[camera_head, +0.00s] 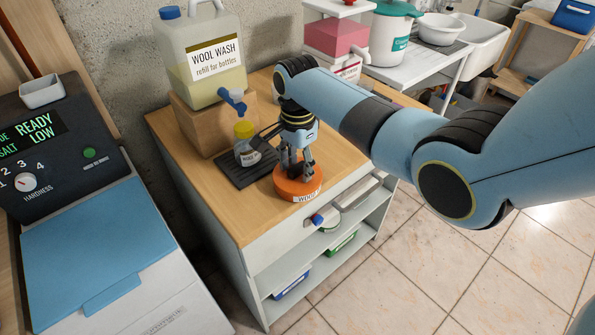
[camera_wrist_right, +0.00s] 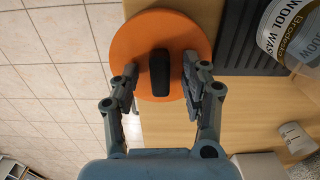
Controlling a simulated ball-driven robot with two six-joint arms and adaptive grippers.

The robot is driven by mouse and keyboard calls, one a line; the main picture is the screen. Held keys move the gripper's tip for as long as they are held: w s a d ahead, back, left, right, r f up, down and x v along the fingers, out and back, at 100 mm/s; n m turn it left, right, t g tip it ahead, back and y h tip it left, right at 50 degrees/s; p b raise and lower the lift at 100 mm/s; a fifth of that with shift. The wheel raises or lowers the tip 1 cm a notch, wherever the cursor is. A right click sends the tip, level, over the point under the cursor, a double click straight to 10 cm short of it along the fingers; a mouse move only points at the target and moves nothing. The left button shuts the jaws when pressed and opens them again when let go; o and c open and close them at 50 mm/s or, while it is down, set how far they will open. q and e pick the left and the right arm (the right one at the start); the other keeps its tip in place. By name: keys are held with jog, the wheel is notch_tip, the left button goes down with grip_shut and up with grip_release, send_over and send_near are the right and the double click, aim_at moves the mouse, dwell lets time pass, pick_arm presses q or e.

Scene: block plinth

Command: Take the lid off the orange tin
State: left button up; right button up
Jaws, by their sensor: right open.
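The orange tin (camera_head: 285,191) stands on the wooden top of the cabinet, near its front edge, with a white label partly reading "WOOL". Its round orange lid (camera_wrist_right: 150,28) is on, with a dark upright bar-shaped knob (camera_wrist_right: 159,74) in the middle. My right gripper (camera_head: 297,167) is above the lid, pointing down. In the wrist view its fingers are open, one on each side of the knob, with gaps between. My left gripper is not in view.
A small bottle with a yellow cap (camera_head: 246,148) stands on a dark ribbed mat (camera_head: 238,176) just left of the tin. Behind are a wooden block (camera_head: 212,126) and a large wool wash jug (camera_head: 203,65) with a blue tap. The cabinet top's near-left part is clear.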

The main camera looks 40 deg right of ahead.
jog(key=shift+c, duration=0.4)
grip_shut()
jog(key=shift+r, duration=0.15)
